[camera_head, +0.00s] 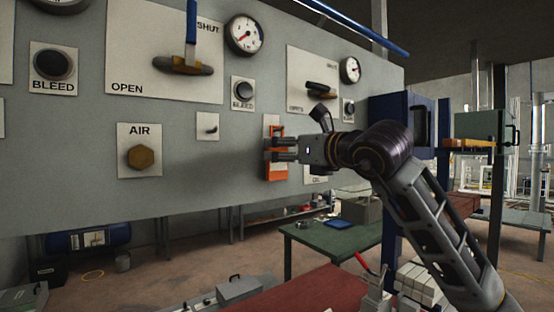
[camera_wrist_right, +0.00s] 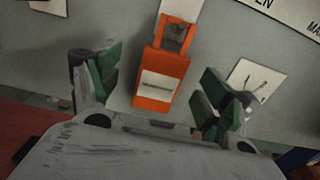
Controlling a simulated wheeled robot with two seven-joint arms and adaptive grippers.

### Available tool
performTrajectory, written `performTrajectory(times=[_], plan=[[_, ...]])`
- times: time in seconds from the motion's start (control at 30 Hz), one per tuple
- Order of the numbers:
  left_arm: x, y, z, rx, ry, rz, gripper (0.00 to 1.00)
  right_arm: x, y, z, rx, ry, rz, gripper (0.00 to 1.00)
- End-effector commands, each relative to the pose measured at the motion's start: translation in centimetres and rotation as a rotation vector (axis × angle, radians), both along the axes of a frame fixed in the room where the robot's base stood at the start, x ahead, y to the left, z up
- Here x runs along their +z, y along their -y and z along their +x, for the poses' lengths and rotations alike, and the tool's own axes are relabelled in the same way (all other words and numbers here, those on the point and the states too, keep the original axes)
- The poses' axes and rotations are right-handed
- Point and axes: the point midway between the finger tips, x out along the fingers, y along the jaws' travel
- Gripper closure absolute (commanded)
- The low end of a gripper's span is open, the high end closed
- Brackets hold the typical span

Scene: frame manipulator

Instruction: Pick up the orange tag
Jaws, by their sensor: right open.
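The orange tag (camera_head: 276,172) hangs on the grey panel, with a paler label on its lower part. In the right wrist view the tag (camera_wrist_right: 163,72) stands upright between the fingers, with a grey clip or hook near its top. My right gripper (camera_head: 272,149) is at the tag, its fingers covering the tag's middle in the head view. In the wrist view its green-padded fingers (camera_wrist_right: 155,90) are apart, one on each side of the tag, with gaps to it. My left gripper is not in view.
The grey panel (camera_head: 70,200) carries a yellow-brown AIR knob (camera_head: 141,157), a blue-handled valve (camera_head: 190,40), gauges and black BLEED knobs. A small switch plate (camera_head: 207,127) sits just left of the tag. A green table (camera_head: 335,238) stands below and behind.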

Motion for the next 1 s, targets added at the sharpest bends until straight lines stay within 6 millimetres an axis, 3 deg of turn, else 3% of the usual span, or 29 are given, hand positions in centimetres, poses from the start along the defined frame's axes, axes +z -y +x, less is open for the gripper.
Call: performTrajectory(times=[0.37, 1.0], plan=[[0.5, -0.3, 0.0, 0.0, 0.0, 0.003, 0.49, 0.1, -0.3, 0.6, 0.001, -0.002, 0.0, 0.21], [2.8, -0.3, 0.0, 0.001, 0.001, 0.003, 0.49, 0.4, -2.5, 4.5, 0.001, -0.001, -0.001, 0.21]])
